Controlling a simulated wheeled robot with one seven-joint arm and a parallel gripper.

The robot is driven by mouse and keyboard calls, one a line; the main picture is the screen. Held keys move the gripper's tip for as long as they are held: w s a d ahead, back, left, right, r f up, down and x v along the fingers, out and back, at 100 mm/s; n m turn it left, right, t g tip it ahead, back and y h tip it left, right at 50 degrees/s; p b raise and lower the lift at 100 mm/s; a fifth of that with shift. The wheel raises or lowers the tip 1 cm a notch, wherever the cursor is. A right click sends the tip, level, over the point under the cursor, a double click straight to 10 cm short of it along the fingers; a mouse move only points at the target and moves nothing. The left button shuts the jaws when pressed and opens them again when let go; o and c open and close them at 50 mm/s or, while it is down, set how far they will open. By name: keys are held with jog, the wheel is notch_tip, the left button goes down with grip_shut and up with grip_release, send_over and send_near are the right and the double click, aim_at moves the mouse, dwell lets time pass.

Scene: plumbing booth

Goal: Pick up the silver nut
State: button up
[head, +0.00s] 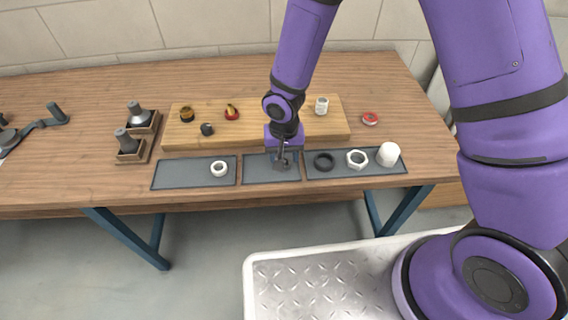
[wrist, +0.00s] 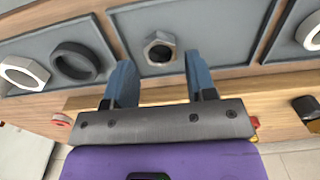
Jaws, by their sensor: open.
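The silver nut (wrist: 160,48) is a metallic grey hex nut lying in the middle grey tray (wrist: 222,28). In the wrist view it shows just beyond my fingertips, roughly centred between them. My gripper (wrist: 159,70) is open, with a blue finger on each side and nothing held. In the head view my gripper (head: 282,160) points down over the middle tray (head: 256,172) and mostly hides the nut there.
The right tray (head: 343,172) holds a black ring (head: 324,161), a white hex nut (head: 357,159) and a white cap (head: 389,153). The left tray (head: 180,175) holds a whitish nut (head: 219,169). A wooden board (head: 260,112) with small fittings lies behind.

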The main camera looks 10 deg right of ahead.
jog(key=shift+f, duration=1.75)
jog(key=shift+c, duration=0.5)
jog(key=c, duration=0.6)
jog(key=shift+r, duration=0.1)
